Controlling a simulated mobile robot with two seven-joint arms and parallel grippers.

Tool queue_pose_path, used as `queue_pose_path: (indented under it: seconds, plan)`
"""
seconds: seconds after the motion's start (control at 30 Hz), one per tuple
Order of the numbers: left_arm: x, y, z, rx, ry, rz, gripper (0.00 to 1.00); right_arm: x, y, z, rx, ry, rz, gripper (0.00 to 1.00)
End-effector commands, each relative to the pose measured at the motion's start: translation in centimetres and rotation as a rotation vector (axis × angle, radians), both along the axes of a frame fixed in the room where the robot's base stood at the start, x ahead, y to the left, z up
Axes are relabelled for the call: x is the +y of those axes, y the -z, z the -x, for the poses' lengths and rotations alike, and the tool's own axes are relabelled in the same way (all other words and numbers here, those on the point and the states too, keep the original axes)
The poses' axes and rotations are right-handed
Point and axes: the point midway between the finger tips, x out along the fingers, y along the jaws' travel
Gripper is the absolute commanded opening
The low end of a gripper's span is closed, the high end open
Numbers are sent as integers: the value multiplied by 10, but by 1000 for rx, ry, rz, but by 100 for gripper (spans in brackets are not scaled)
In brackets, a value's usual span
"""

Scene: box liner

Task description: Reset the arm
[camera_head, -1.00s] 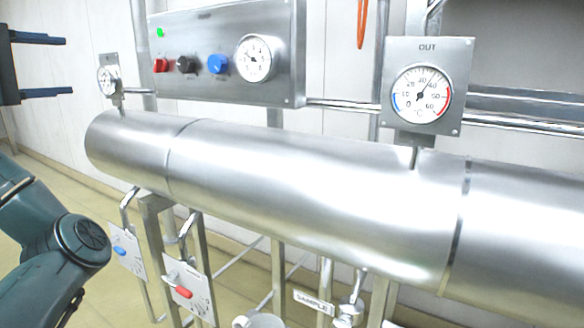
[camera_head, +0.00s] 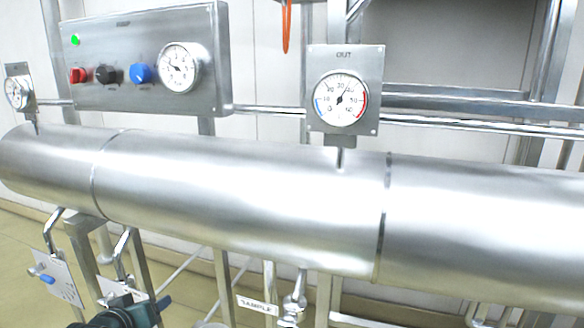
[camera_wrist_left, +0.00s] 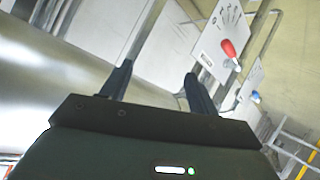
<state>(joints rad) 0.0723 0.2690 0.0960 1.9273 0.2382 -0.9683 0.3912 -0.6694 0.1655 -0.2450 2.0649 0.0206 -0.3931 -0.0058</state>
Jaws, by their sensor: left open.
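My left gripper (camera_wrist_left: 158,72) is open and empty in the left wrist view, its two dark fingers spread apart. A silver cylinder (camera_wrist_left: 50,85) lies behind and to the left of the fingers. A white plate with a red lever (camera_wrist_left: 228,48) is at the upper right, apart from the fingertips. My right gripper is in neither view.
A long steel cylinder (camera_head: 240,200) spans the head view. Above it are a control panel (camera_head: 110,40) with knobs and a gauge, and an OUT thermometer (camera_head: 341,97). Valve plates, a SAMPLE label (camera_head: 257,305) and pipes hang below. A blue lever (camera_wrist_left: 256,97) shows beyond the red one.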

Motion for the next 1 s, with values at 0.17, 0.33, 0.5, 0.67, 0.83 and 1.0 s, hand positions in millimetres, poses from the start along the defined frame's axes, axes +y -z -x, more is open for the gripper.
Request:
queue_pose_path:
  seconds: [0.17, 0.33, 0.5, 0.67, 0.83, 1.0]
  plan:
    - [-71, 90, 79, 56, 205, -146, 60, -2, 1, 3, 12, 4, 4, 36]
    - [-131, 136, 160, 62, 375, -222, 60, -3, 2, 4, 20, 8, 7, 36]
    - [-170, 150, 216, 47, 475, -252, 60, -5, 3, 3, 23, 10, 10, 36]
    - [-181, 152, 232, 37, 504, -260, 60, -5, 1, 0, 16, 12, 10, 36]
    - [-181, 152, 232, 37, 504, -260, 60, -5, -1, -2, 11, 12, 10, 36]
    - [-181, 152, 232, 38, 504, -259, 60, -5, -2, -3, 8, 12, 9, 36]
